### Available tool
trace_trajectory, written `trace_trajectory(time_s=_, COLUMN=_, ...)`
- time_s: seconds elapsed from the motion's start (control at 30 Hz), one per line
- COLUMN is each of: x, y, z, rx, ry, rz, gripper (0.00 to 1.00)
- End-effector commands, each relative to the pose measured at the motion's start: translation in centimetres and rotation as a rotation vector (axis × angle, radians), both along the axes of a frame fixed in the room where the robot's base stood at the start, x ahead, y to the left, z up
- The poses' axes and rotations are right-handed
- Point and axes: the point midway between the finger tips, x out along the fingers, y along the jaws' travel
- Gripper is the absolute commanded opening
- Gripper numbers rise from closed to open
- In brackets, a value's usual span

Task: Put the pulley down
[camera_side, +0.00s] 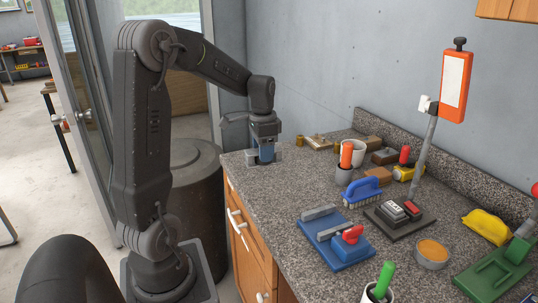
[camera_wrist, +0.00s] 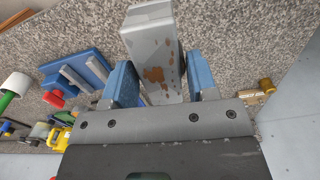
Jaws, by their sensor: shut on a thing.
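My gripper (camera_side: 264,148) is at the far left end of the granite counter, pointing down. In the wrist view its two blue fingers (camera_wrist: 158,75) are shut on a grey, rust-spotted metal piece (camera_wrist: 153,50), which I take to be the pulley. The piece sticks out past the fingertips and its far side is hidden. In the side view the fingers mostly cover the pulley (camera_side: 278,154), low at the counter top. I cannot tell whether its underside touches the counter.
The granite counter (camera_side: 290,195) is bare just in front of my gripper. Brass pieces (camera_side: 300,140) lie to its right. Farther right are a cup with an orange handle (camera_side: 346,160), a blue brush (camera_side: 362,190) and a blue vise-like tool (camera_side: 338,238). The wall stands behind.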

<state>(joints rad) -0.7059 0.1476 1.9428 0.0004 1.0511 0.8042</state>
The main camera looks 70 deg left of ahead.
Motion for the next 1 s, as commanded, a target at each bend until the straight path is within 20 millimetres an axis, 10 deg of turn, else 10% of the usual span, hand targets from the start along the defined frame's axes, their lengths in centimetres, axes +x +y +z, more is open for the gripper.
trace_trajectory(time_s=0.53, x=8.5, y=-17.5, z=-2.0, rx=0.0, ry=0.0, rz=0.075, gripper=0.18)
trace_trajectory(time_s=1.0, x=9.0, y=-20.3, z=-2.3, rx=0.0, ry=-0.002, rz=0.099, gripper=0.18)
